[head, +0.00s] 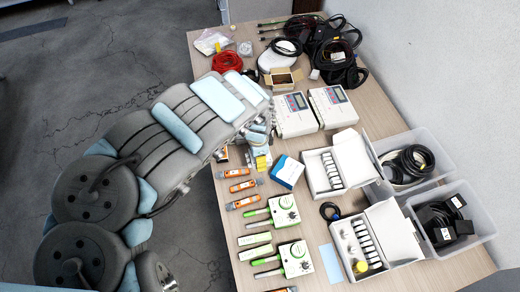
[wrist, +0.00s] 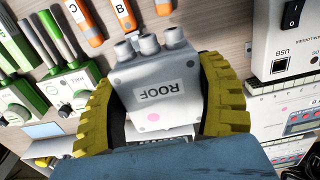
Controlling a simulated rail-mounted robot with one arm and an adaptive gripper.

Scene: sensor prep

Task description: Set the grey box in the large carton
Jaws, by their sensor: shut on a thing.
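A grey box (wrist: 155,80) marked ROOF, with round grey fittings along one edge, fills the middle of the wrist view. The yellow padded fingers of my gripper (wrist: 158,98) are shut on its two sides. In the head view my gripper (head: 260,160) is over the left edge of the table, and my arm hides most of the box. Two open white cartons with rows of small parts stand to its right: one nearer the middle (head: 352,158) and a larger-looking one lower right (head: 396,233). Whether the grey box touches the table is unclear.
Orange sensors (head: 241,187) and green-and-white meters (head: 285,210) lie below. White instruments (head: 332,106) stand above. Clear plastic bins (head: 440,165) with cables line the right. A small brown carton (head: 283,80) is at the back.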

